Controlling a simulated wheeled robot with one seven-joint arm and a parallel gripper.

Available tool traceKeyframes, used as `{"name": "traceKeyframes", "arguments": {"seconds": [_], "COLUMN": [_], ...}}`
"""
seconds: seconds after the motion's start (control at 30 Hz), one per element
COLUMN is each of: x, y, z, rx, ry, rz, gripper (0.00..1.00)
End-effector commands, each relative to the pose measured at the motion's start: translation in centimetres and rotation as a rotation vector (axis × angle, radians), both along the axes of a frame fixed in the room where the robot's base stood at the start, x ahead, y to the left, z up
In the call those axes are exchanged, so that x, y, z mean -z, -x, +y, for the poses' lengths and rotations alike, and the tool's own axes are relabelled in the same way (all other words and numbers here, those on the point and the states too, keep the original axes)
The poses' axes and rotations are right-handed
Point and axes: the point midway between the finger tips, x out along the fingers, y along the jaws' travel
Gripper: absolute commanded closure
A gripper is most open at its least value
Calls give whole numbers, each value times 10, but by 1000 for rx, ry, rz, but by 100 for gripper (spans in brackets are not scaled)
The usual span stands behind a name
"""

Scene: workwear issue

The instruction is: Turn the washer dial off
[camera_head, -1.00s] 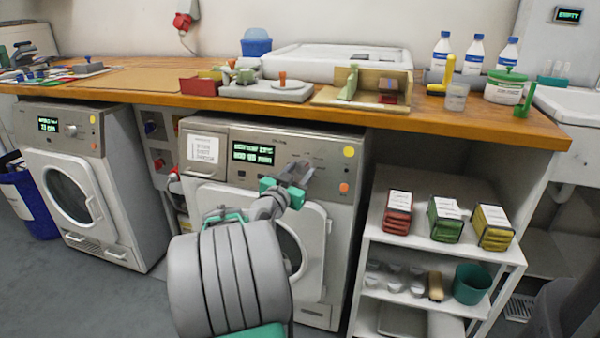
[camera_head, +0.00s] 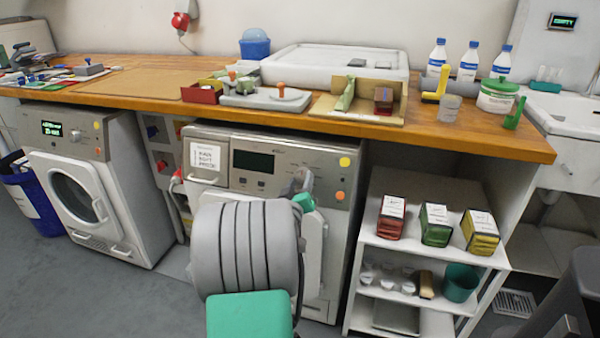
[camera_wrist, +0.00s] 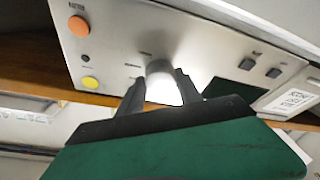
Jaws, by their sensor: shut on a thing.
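The washer (camera_head: 215,133) stands under the counter in the middle of the head view, and its display (camera_head: 253,161) is dark. Its grey dial (camera_wrist: 158,70) sits on the control panel, between my fingers in the wrist view. My gripper (camera_wrist: 159,88) is shut on the dial, one finger on each side. In the head view my gripper (camera_head: 302,184) is at the panel's right part, and my arm hides much of the washer's front and door. The dial's pointer mark cannot be made out.
An orange button (camera_head: 340,196) and a yellow one (camera_head: 345,162) sit right of the dial. Another machine (camera_head: 75,190) with a lit display stands at left. A white shelf (camera_head: 430,252) with coloured boxes stands close on the right. The wooden counter (camera_head: 440,127) overhangs the panel.

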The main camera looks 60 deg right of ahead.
Motion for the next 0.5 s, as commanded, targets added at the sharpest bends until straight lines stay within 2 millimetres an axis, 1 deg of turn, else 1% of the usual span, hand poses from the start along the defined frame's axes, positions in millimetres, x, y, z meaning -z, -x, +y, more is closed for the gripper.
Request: {"name": "traceKeyframes", "arguments": {"seconds": [0.03, 0.23, 0.5], "x": [-4, -2, 0], "y": [1, 1, 1], "z": [0, 0, -1], "rx": [-4, -23, -29], "ry": [0, 11, 16], "rz": [20, 75, 93], "gripper": [99, 99, 99]}}
